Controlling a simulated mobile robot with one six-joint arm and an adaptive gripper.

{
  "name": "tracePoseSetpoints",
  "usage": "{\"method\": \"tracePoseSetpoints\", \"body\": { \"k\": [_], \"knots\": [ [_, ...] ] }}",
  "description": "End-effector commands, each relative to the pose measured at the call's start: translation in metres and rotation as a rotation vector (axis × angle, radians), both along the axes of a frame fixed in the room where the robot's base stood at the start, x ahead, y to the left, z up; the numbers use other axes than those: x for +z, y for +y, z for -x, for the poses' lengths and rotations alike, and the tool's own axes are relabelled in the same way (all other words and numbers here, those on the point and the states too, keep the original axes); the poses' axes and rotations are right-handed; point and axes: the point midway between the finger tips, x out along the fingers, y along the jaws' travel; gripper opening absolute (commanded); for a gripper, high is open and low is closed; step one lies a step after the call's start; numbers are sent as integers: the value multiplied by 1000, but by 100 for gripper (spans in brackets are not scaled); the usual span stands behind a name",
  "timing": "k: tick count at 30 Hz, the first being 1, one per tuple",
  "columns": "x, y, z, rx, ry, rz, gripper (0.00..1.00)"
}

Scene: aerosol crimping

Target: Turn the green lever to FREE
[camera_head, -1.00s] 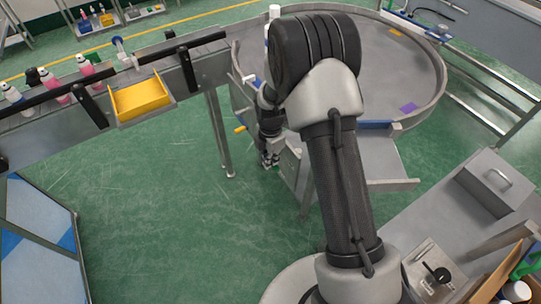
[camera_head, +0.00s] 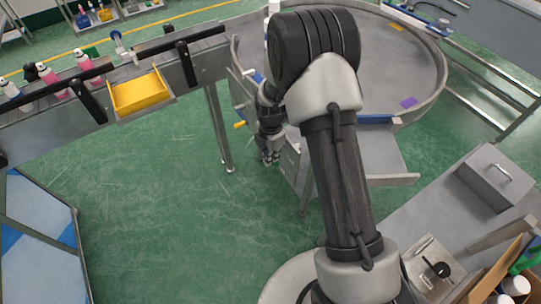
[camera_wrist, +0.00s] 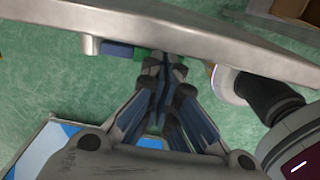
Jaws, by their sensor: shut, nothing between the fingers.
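My gripper (camera_head: 269,157) hangs low beside the round metal table (camera_head: 385,65), near the box under its edge. In the wrist view my gripper (camera_wrist: 160,62) is shut and empty, with its fingertips at the edge of a long metal bar (camera_wrist: 210,35). A small bright green piece (camera_wrist: 140,53) shows just left of the fingertips, next to a blue piece (camera_wrist: 117,49). It may be the green lever; it is mostly hidden, and I cannot tell its setting or whether the fingers touch it. No green lever is clear in the head view.
A yellow handle (camera_head: 240,125) sticks out left of my gripper. A conveyor (camera_head: 60,110) with bottles and a yellow tray (camera_head: 140,95) stands at left. A metal bench (camera_head: 425,215) is at lower right. The green floor (camera_head: 160,200) between is clear.

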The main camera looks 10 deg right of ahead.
Motion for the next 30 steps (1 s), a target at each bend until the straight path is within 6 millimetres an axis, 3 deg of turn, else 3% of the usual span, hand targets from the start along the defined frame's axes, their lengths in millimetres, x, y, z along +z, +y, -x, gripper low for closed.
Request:
{"method": "tracePoseSetpoints", "body": {
  "k": [30],
  "knots": [
    [-55, -2, 4, -2, -54, -19, 0]
  ]
}}
